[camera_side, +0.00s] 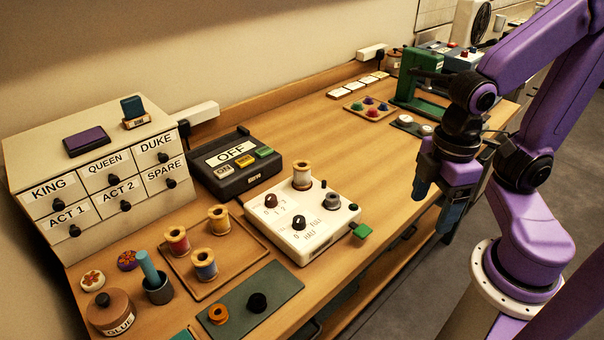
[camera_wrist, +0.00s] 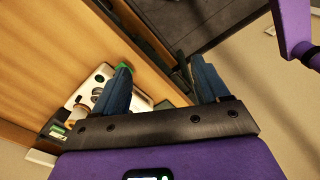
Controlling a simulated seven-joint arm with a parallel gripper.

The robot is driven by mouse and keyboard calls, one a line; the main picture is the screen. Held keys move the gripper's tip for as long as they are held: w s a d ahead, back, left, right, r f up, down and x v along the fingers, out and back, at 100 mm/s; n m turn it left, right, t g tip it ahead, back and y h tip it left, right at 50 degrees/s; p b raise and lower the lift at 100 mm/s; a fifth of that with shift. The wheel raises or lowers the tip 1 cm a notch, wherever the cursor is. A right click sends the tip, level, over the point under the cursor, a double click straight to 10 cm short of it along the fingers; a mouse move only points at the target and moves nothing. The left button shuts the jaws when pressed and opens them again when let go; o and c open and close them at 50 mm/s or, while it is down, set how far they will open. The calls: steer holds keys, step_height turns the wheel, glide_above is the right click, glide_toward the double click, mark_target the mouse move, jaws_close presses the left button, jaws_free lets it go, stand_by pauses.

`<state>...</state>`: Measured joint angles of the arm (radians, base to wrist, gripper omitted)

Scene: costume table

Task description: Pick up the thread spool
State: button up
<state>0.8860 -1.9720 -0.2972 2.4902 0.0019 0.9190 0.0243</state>
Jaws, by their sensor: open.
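Several thread spools show in the side view. A cream-coloured spool (camera_side: 302,176) stands upright on the white control box (camera_side: 274,234). A red spool (camera_side: 177,240), a yellow spool (camera_side: 219,219) and a blue spool (camera_side: 204,264) stand on a shallow wooden tray (camera_side: 215,288) at the left. My gripper (camera_side: 440,208) hangs at the right near the table's front edge, apart from all the spools. In the wrist view my gripper (camera_wrist: 162,78) has its two blue fingers spread with nothing held between them. The left finger partly hides the control box (camera_wrist: 97,76) there.
Left of the control box are a dark OFF panel (camera_side: 233,164) and a labelled drawer cabinet (camera_side: 95,170). A dark green mat (camera_side: 275,280) with two bobbins lies in front. A green machine (camera_side: 418,88) stands at the back. Bare tabletop (camera_side: 340,140) lies behind the control box.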

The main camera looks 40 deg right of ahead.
steer(key=w+a+r+m, duration=0.2)
steer(key=w+a+m, duration=0.1)
steer(key=w+m, duration=0.45)
step_height(320, 180, up, 5)
steer(key=m, duration=2.3)
glide_above(302, 171)
steer(key=w+d, duration=0.2)
step_height(302, 171, down, 12)
steer(key=shift+w+a+r, duration=0.1)
steer(key=shift+a, duration=0.05)
steer(key=shift+s+a+f, duration=0.1)
steer(key=shift+s+f, duration=0.1)
steer(key=shift+f, duration=1.15)
steer(key=shift+s+f, duration=0.15)
steer(key=shift+f, duration=1.2)
steer(key=c, duration=1.1)
